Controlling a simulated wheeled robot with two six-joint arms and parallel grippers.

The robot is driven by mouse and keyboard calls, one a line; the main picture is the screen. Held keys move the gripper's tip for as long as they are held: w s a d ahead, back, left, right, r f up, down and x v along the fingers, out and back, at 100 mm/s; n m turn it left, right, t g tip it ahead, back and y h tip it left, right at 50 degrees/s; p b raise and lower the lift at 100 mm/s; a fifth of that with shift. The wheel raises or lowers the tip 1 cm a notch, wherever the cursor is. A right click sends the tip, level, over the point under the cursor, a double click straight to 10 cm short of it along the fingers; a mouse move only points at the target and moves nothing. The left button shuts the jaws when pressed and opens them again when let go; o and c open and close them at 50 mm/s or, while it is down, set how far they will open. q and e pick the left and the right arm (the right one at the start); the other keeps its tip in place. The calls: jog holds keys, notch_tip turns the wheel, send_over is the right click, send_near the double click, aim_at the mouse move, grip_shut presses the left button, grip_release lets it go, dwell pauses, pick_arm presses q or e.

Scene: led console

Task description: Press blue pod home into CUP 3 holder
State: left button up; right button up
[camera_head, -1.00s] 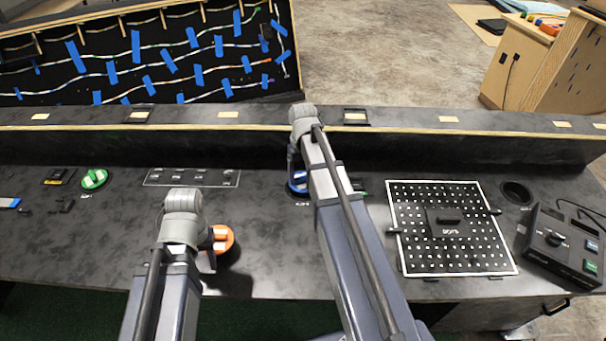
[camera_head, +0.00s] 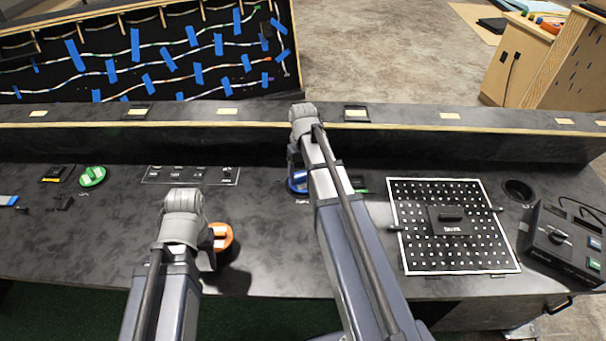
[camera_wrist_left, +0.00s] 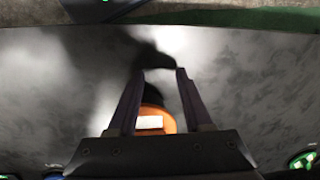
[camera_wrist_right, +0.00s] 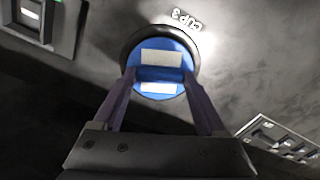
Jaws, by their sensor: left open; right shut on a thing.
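My right gripper (camera_wrist_right: 158,72) is shut on the blue pod's grip. In the head view my right arm partly hides the pod (camera_head: 297,182). My left gripper (camera_wrist_left: 163,72) is open by the orange pod (camera_wrist_left: 152,122), which shows low between its fingers. The orange pod also shows in the head view (camera_head: 224,236).
A green pod (camera_head: 92,176) sits at the left of the dark counter. A white-edged perforated board (camera_head: 455,255), an empty round holder (camera_head: 518,190) and a control box (camera_head: 560,240) are on the right. A raised ledge (camera_head: 430,145) runs behind. Bare counter lies around the orange pod.

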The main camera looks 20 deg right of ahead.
aim_at(303, 177)
jog(key=o, duration=1.2)
jog(key=shift+r, duration=0.1)
notch_tip(303, 177, up, 8)
jog(key=p, duration=0.8)
pick_arm(q)
notch_tip(303, 177, up, 8)
jog(key=shift+f, duration=0.1)
pick_arm(e)
jog(key=shift+f, duration=0.2)
jog(key=s+a+n, duration=0.2)
jog(key=s+a, duration=0.6)
jog(key=a, duration=0.3)
jog(key=s+a+n+h, duration=0.1)
jog(key=s+a+n, duration=0.1)
jog(key=s+a, duration=0.6)
jog(key=a, duration=0.3)
jog(key=shift+s+a, duration=0.25)
jog(key=shift+a, duration=0.1)
